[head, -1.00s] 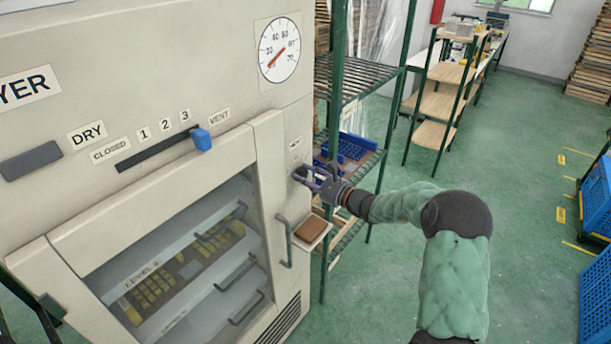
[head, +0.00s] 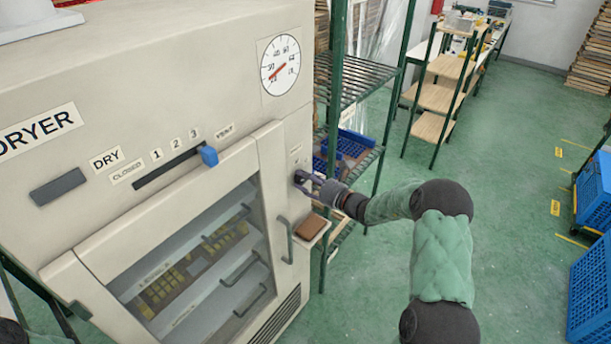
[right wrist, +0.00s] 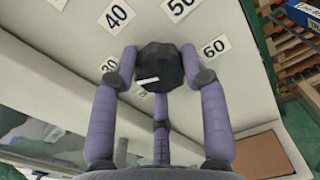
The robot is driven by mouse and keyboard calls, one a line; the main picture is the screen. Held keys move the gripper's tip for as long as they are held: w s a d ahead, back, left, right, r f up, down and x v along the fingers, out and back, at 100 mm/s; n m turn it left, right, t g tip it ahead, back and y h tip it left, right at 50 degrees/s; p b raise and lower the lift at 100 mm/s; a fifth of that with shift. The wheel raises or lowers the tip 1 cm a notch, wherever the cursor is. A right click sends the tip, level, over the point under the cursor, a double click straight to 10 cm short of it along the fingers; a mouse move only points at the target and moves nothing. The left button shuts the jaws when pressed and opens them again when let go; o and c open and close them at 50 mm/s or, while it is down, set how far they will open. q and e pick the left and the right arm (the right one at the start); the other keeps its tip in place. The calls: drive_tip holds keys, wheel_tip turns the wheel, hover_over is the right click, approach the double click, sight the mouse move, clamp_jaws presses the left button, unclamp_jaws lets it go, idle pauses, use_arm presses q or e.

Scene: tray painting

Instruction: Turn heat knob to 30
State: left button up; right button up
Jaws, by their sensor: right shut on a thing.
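The heat knob (right wrist: 160,68) is black and faceted, with a short white mark on its lower left in the right wrist view. Labels 40, 50 and 60 sit around it, and another label is partly hidden by a finger. My right gripper (right wrist: 159,62) is shut on the knob, with purple fingers on both sides. In the head view my right gripper (head: 312,183) is at the dryer's right front panel and mostly hides the knob. My left gripper does not show.
The dryer (head: 90,215) fills the left, with a round dial gauge (head: 280,65), a blue slider (head: 208,156) and a glazed door. A green metal rack (head: 352,85) stands just right of it. Blue crates (head: 592,300) are at the far right; green floor lies clear between.

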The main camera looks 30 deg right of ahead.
drive_tip(key=shift+f+m+p, duration=0.15)
drive_tip(key=shift+m+p, duration=0.15)
drive_tip(key=shift+m, duration=0.2)
drive_tip(key=shift+s+f, duration=0.1)
drive_tip(key=o, duration=1.2)
drive_tip(key=shift+c, duration=0.2)
drive_tip(key=shift+s+d, duration=0.3)
drive_tip(key=shift+s, duration=0.1)
drive_tip(key=v, duration=1.1)
drive_tip(key=shift+a, duration=0.15)
